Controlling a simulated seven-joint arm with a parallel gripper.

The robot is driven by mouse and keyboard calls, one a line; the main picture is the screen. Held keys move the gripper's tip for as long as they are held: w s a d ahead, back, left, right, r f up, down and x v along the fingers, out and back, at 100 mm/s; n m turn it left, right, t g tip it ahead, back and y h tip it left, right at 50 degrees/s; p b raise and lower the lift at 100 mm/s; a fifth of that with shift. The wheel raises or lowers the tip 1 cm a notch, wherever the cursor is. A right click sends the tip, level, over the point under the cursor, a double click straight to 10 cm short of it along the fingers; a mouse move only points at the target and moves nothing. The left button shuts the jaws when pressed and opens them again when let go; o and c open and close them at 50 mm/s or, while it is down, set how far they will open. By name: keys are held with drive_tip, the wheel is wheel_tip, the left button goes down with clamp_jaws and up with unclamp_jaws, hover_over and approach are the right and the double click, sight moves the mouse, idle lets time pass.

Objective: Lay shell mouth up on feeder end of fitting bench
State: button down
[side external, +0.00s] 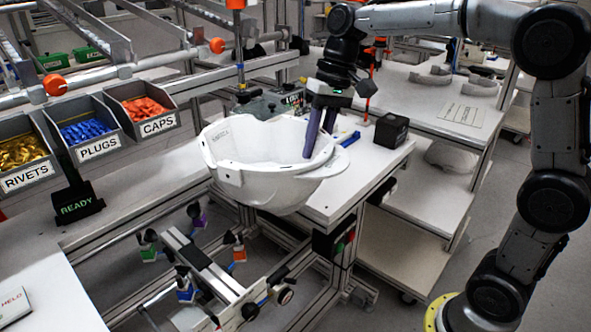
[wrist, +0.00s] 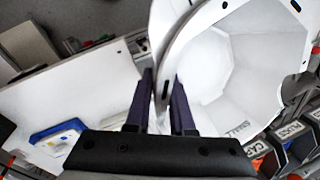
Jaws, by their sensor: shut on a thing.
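The white helmet shell (side external: 270,185) is mouth up and a little tilted, at the near left edge of the white bench top (side external: 372,162). Part of it hangs past that edge; I cannot tell whether its underside touches the bench. My gripper (side external: 312,152) reaches down from above and is shut on the right side of the shell's rim, with one finger inside. In the wrist view the rim passes between the purple fingers (wrist: 163,100), and the hollow of the shell (wrist: 240,75) opens to the right.
A black box (side external: 391,130) stands on the bench right of the shell, with a blue item (side external: 350,138) nearby. A green-grey machine block (side external: 275,104) stands behind the shell. Bins of rivets, plugs and caps (side external: 142,110) line the left. A clamp fixture (side external: 205,262) stands below in front.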

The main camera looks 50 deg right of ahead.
drive_tip(key=s+d+r+m, duration=0.1)
drive_tip(key=s+d+m, duration=0.1)
drive_tip(key=d, duration=0.9)
drive_tip(key=s+d+r+m+t, duration=0.1)
drive_tip(key=d+m, duration=0.1)
drive_tip(key=d, duration=0.8)
drive_tip(key=shift+s+d+m+h, duration=0.3)
drive_tip(key=shift+s+d, duration=0.1)
wheel_tip(320, 180, down, 8)
drive_tip(key=shift+f, duration=0.2)
drive_tip(key=c, duration=0.7)
unclamp_jaws()
drive_tip(key=shift+f, duration=0.1)
